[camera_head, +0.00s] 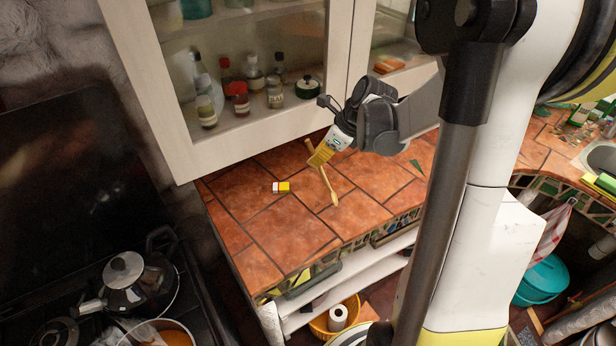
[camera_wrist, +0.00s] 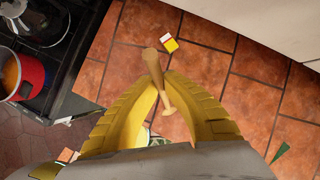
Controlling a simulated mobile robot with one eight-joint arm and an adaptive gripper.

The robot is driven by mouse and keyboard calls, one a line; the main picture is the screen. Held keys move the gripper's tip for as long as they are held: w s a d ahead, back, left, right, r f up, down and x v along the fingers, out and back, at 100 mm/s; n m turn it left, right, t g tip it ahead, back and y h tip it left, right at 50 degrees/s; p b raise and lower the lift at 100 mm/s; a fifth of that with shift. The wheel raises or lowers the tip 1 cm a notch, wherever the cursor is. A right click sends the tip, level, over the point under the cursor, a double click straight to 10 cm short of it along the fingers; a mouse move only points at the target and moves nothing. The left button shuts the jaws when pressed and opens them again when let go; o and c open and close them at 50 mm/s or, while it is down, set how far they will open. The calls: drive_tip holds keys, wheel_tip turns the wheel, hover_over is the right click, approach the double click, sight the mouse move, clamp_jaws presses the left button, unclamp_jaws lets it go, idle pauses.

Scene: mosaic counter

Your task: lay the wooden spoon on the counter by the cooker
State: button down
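The wooden spoon (camera_head: 329,187) is pale wood and shows on both sides of my gripper (camera_head: 318,160). One end points toward the front of the counter (camera_head: 257,230), and the other shows behind the fingers by the cabinet. In the wrist view the yellow fingers of my gripper (camera_wrist: 161,82) converge on the spoon (camera_wrist: 153,62), whose shaft runs between them. I cannot tell whether the spoon touches the tiles. The cooker (camera_head: 195,308) is at the lower left; part of it shows in the wrist view (camera_wrist: 75,62).
A small yellow-and-white box (camera_head: 282,187) lies on the tiles left of the spoon. A kettle (camera_head: 127,280) and a pot (camera_head: 160,333) stand on the cooker. A glazed cabinet (camera_head: 245,90) overhangs the counter's back. The counter's left part is clear.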

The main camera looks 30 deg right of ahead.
drive_tip(key=b+x, duration=0.1)
drive_tip(key=x, duration=0.5)
drive_tip(key=shift+s+a+f, duration=0.2)
drive_tip(key=shift+s, duration=0.15)
drive_tip(key=shift+f+b, duration=0.2)
drive_tip(key=shift+b, duration=0.1)
drive_tip(key=c, duration=1.6)
unclamp_jaws()
drive_tip(key=shift+r, duration=0.1)
